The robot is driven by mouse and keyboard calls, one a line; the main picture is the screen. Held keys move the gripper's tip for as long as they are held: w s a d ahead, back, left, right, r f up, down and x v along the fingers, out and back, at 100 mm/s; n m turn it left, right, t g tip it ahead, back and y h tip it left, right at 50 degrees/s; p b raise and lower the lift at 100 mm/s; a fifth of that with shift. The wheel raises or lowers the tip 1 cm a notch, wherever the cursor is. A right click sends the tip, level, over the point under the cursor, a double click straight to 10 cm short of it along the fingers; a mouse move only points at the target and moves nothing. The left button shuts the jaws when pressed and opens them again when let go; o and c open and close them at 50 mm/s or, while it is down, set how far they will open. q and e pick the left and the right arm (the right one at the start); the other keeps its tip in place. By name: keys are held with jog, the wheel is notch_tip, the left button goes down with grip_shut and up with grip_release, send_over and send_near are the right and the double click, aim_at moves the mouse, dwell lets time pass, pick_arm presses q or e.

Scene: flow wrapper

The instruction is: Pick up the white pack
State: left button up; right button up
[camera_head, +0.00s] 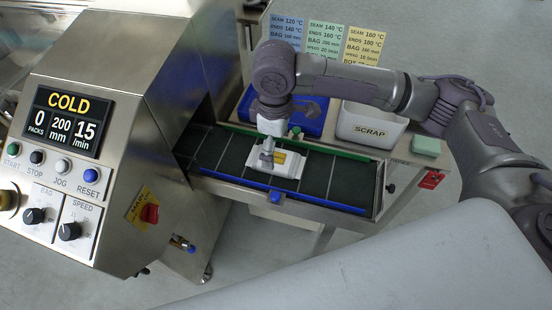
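The white pack (291,168) lies flat on the dark belt of the outfeed conveyor (318,180). It has a small yellow label on top. My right arm comes in from the right, and its gripper (268,154) points down at the pack's left part. The fingertips are at or just over the pack and hide some of it. The fingers are small and overlap here, so I cannot tell whether they grip it. The pack appears to rest on the belt. My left gripper is not in view.
The wrapper's steel housing and control panel (60,170) stand at the left, its display reading COLD. Green and blue rails edge the belt. Behind it are a blue tray (306,127), a white SCRAP bin (369,118), a green block (426,146) and several setting cards.

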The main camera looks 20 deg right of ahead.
aim_at(276, 157)
jog(key=f, duration=0.3)
jog(key=shift+w+d+f+p, duration=0.15)
jog(key=shift+w+p, duration=0.15)
notch_tip(276, 157, down, 3)
jog(key=shift+d+r, duration=0.1)
jog(key=shift+r, duration=0.1)
jog(key=shift+w+f, duration=0.15)
jog(key=shift+f, duration=0.3)
jog(key=c, duration=0.8)
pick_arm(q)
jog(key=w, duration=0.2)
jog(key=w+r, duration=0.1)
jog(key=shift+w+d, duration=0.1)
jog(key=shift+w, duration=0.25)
pick_arm(e)
jog(key=c, duration=0.4)
jog(key=shift+r, duration=0.2)
jog(key=shift+c, duration=0.2)
jog(key=shift+r, duration=1.4)
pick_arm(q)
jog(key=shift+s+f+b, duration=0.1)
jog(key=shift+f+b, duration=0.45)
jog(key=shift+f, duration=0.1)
pick_arm(e)
jog(key=s+d+r, duration=0.8)
jog(key=shift+s, duration=0.3)
